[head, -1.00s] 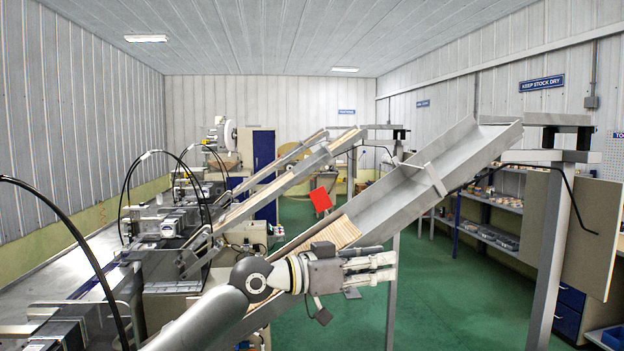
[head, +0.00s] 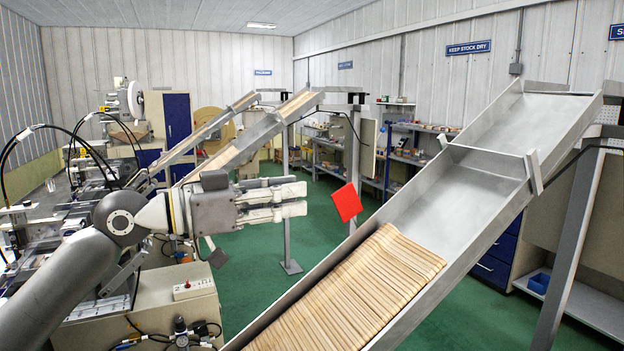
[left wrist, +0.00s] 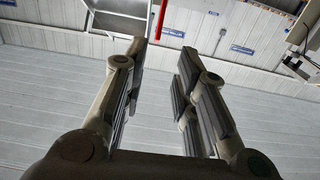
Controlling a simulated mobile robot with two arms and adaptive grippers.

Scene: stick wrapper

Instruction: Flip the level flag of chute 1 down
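The red level flag (head: 347,203) is a tilted square plate beside the left wall of the nearest chute (head: 480,190), above the wooden sticks. I cannot make out its mount or a chute number. My left gripper (head: 303,200) points right, with its fingertips just left of the flag and a small gap showing in the head view. In the left wrist view my gripper (left wrist: 160,68) is open and empty, and the flag (left wrist: 160,18) shows as a thin red strip beyond the fingertips. My right gripper is out of view.
Wooden sticks (head: 350,295) fill the lower part of the nearest chute. Farther chutes (head: 250,140) slope behind my left arm. A control box (head: 195,289) and machinery stand at lower left. Green floor (head: 325,245) is open beneath the gripper.

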